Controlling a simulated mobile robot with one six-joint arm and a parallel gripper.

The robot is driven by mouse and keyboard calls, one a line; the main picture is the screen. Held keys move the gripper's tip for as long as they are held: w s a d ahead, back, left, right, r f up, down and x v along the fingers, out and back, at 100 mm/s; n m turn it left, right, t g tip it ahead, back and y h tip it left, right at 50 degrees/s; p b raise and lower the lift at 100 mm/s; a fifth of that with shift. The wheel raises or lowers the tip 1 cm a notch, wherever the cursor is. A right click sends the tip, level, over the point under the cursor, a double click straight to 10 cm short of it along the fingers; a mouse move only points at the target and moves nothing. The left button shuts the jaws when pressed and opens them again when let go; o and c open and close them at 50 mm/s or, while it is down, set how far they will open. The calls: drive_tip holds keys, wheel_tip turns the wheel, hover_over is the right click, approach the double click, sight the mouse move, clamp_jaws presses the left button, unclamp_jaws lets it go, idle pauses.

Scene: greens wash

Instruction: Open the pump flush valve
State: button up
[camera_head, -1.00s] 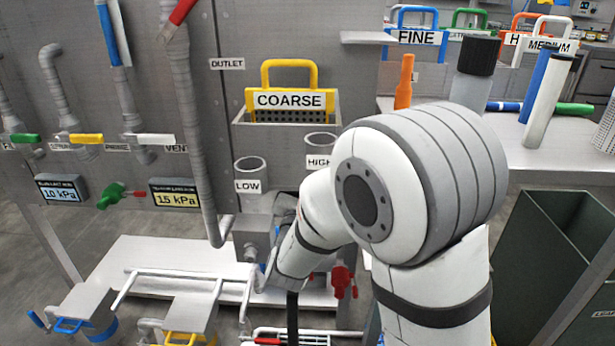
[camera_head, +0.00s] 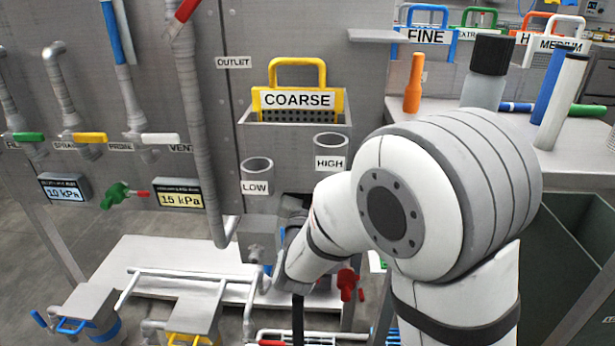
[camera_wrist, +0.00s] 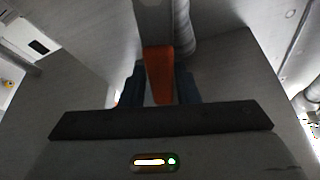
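No label in view names the pump flush valve. A red valve-like part (camera_head: 347,284) shows beside my wrist, low on the bench front, below the HIGH holder. In the wrist view an orange-red bar (camera_wrist: 159,73) stands between the two dark blue fingers of my gripper (camera_wrist: 160,88), with little or no gap on either side. I cannot tell whether the fingers press on it, or whether it is the red part in the head view. My fingertips are hidden behind my arm in the head view.
The LOW holder (camera_head: 257,172) and HIGH holder (camera_head: 331,148) stand above my wrist. A COARSE basket (camera_head: 298,100) hangs above them. A grey pipe (camera_head: 196,130) runs down to the left. A white shelf (camera_head: 150,262) lies low left. A dark green bin (camera_head: 570,255) stands right.

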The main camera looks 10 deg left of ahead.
drive_tip(key=shift+o, duration=1.3)
drive_tip(key=shift+a, duration=0.1)
drive_tip(key=shift+s, duration=0.1)
drive_tip(key=p+v, duration=0.1)
drive_tip(key=v, duration=0.6)
drive_tip(key=shift+s, duration=0.35)
drive_tip(key=shift+f, duration=0.1)
